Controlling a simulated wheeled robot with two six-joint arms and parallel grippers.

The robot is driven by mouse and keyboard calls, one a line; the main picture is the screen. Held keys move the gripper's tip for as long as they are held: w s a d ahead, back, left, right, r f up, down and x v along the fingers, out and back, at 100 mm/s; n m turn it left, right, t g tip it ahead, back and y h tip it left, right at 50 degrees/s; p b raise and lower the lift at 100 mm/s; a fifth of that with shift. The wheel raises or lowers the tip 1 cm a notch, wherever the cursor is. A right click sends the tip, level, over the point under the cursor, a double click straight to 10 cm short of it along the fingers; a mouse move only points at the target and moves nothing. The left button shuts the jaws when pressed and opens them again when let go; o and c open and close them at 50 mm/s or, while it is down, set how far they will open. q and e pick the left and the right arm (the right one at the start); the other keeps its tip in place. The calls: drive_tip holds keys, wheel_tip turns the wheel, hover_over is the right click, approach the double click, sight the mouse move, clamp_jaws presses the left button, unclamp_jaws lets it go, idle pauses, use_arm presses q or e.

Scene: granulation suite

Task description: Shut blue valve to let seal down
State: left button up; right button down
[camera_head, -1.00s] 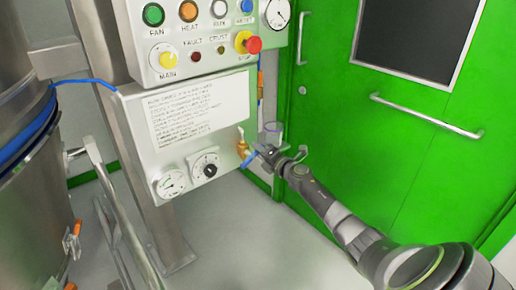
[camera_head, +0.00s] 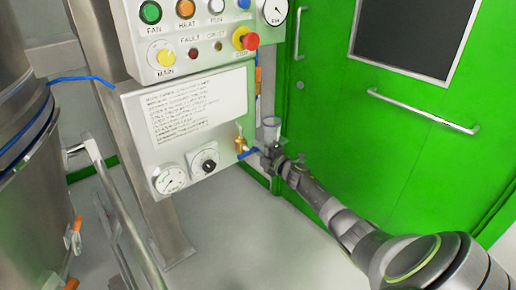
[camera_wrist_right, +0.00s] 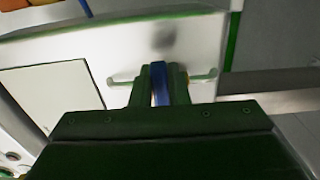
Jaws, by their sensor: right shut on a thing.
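The blue valve shows as a brass body (camera_head: 240,145) at the lower right edge of the grey control box. Its blue lever (camera_head: 248,153) points right from the body, tilted slightly up. My right gripper (camera_head: 261,154) reaches in from the lower right and is shut on this lever. In the right wrist view the blue lever (camera_wrist_right: 159,84) stands between the two dark fingers (camera_wrist_right: 159,92). The fingers hide part of it. The seal cannot be made out. My left gripper is not in view.
The control box carries a printed notice (camera_head: 198,105), a round gauge (camera_head: 170,178) and a black knob (camera_head: 208,165). A green door (camera_head: 400,150) is behind my arm. Steel rails (camera_head: 115,205) and a vessel stand left.

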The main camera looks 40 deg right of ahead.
drive_tip(key=c, duration=1.4)
unclamp_jaws()
